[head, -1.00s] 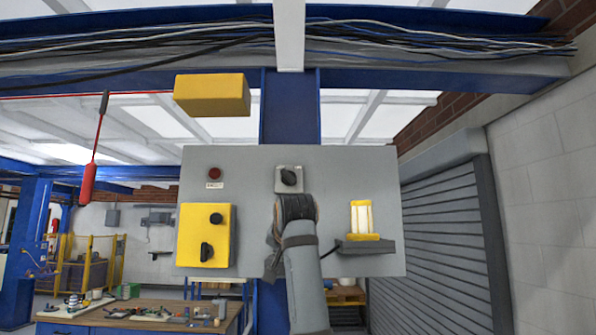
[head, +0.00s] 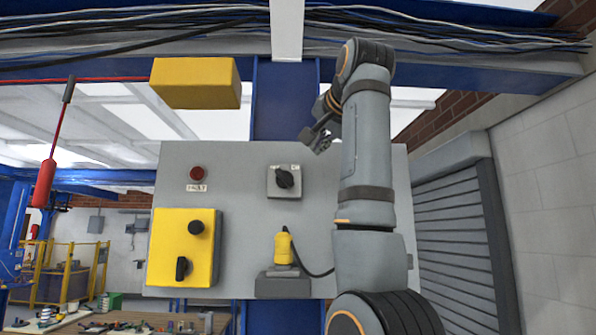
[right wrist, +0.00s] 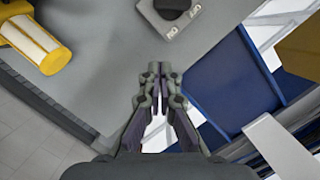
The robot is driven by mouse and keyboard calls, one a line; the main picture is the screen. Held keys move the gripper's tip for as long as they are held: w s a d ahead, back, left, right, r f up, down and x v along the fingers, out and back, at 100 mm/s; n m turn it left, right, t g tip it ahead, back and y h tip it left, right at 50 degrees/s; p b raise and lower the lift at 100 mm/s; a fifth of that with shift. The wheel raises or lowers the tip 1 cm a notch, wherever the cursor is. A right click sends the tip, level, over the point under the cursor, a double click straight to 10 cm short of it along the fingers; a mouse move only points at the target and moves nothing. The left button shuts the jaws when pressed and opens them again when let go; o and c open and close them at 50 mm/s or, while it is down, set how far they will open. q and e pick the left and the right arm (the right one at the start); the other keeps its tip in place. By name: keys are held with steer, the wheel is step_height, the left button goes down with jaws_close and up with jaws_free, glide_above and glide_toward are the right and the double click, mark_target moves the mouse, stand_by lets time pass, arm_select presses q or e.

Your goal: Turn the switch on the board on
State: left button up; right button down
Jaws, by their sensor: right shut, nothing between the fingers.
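The grey board (head: 245,225) stands ahead in the head view. The switch (head: 284,180), a black rotary knob on a light grey plate, is at its upper middle. Its knob looks slanted; I cannot read its setting. My right gripper (head: 316,139) is shut and empty, up and right of the switch near the board's top edge, apart from the knob. In the right wrist view my right gripper (right wrist: 153,70) points toward the board, and the switch (right wrist: 172,12) is partly cut off at the top. My left gripper is not in view.
A red button (head: 197,174) and a yellow control box (head: 170,225) are on the board's left. A yellow cabled device (head: 283,249) sits on a grey bracket below the switch. A lamp with a pale panel (right wrist: 35,40) shows in the right wrist view. A yellow block (head: 195,83) hangs above.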

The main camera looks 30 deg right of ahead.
mark_target(284, 178)
steer(key=w+f+p, duration=0.1)
steer(key=w, duration=0.2)
steer(key=w+d+f+p, duration=0.1)
steer(key=w, duration=0.2)
steer(key=w+f+p, duration=0.1)
steer(key=w+p, duration=0.1)
steer(key=w, duration=0.1)
steer(key=shift+d+f, duration=0.2)
steer(key=shift+d, duration=0.1)
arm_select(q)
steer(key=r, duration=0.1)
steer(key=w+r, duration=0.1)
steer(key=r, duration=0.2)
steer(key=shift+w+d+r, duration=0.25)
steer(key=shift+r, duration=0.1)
arm_select(e)
steer(key=shift+w+a+f, duration=0.25)
steer(key=shift+a+f, duration=0.2)
steer(key=shift+a, duration=0.05)
steer(key=shift+s+d, duration=0.15)
